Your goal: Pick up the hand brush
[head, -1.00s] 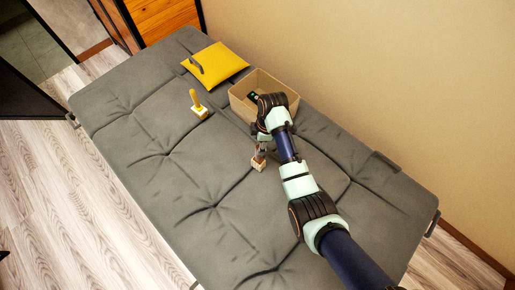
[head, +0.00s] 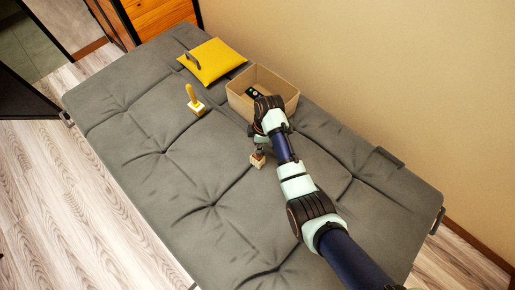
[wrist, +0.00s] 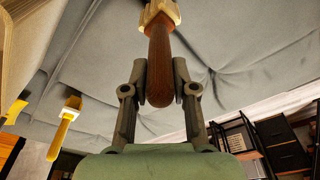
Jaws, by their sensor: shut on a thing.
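A hand brush with a brown wooden handle and a pale block head (head: 257,161) is at my gripper in the head view. My gripper (head: 260,147) is shut on its handle from above, with the head pointing down. In the wrist view the brown handle (wrist: 160,72) sits between the two fingers of my gripper (wrist: 160,78), and the pale head (wrist: 160,13) is at the top edge. I cannot tell whether the head touches the grey cushion. A second brush with a yellow handle (head: 191,94) stands on its pale head farther left; it also shows in the wrist view (wrist: 65,125).
An open tan box (head: 238,103) with a dark object (head: 252,92) inside stands just behind my gripper. A yellow cushion (head: 220,60) with a dark handle-like item (head: 192,61) lies at the far end of the grey couch (head: 130,180). The couch's front left is clear.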

